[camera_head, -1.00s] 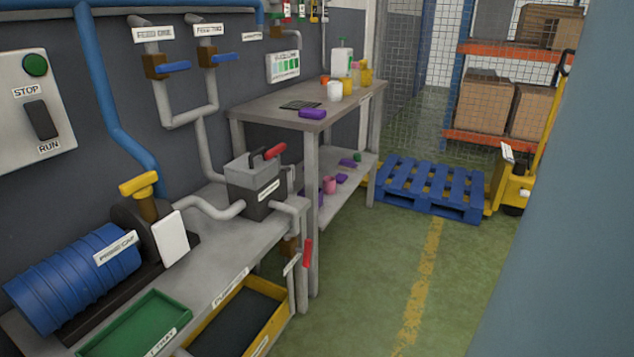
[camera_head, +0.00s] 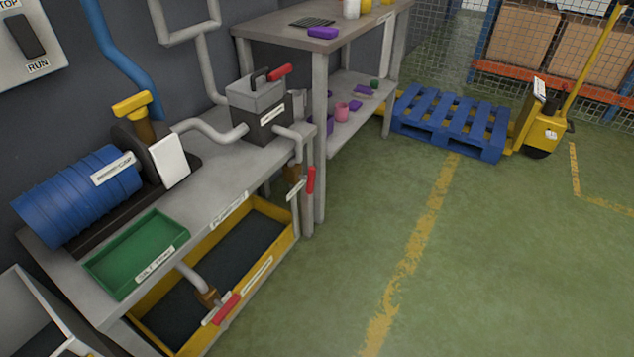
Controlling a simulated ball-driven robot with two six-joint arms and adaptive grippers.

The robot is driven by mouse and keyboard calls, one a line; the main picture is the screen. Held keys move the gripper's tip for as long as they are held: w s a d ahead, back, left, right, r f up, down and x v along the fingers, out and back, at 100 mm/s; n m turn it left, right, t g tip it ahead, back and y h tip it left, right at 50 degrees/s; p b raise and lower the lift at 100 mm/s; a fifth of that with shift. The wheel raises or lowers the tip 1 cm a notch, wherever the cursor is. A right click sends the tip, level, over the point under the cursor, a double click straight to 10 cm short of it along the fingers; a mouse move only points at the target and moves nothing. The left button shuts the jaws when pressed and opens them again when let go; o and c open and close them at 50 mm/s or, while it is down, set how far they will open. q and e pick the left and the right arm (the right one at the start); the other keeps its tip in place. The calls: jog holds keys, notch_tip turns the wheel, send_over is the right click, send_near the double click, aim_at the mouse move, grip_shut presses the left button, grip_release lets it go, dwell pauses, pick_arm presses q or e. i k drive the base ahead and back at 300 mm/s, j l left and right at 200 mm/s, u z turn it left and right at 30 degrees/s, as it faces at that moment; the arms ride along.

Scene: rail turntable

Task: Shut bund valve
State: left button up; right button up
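A yellow-walled bund (camera_head: 268,213) with a dark floor sits low, under the front of the grey bench. A valve with a brown body (camera_head: 207,297) and a red lever (camera_head: 227,308) is at the end of a grey pipe, over the bund's near part. Its lever slants up to the right beside a small white label. A second valve with a red lever (camera_head: 310,180) hangs on the vertical pipe at the bench's right end, its lever upright. Which label names which valve is too small to read. Neither of my grippers is in view.
The bench holds a blue drum-shaped unit (camera_head: 78,196), a green tray (camera_head: 137,256) and a grey box with a red handle (camera_head: 258,108). A taller table (camera_head: 290,36) stands behind. A blue pallet (camera_head: 450,120) and yellow pallet truck (camera_head: 541,130) are farther back. The green floor at right is clear.

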aim_at(312, 172)
jog(key=i+l, duration=0.15)
jog(key=l, duration=0.2)
jog(key=i+l+u, duration=0.1)
jog(key=l, duration=0.25)
jog(key=i+l, duration=0.15)
jog(key=l, duration=0.25)
jog(key=i+l, duration=0.15)
jog(key=l, duration=0.2)
jog(key=i+l+u, duration=0.1)
jog(key=l, duration=0.25)
jog(key=i+l, duration=0.1)
jog(key=l, duration=0.3)
jog(key=i+l+u, duration=0.1)
jog(key=l, duration=0.25)
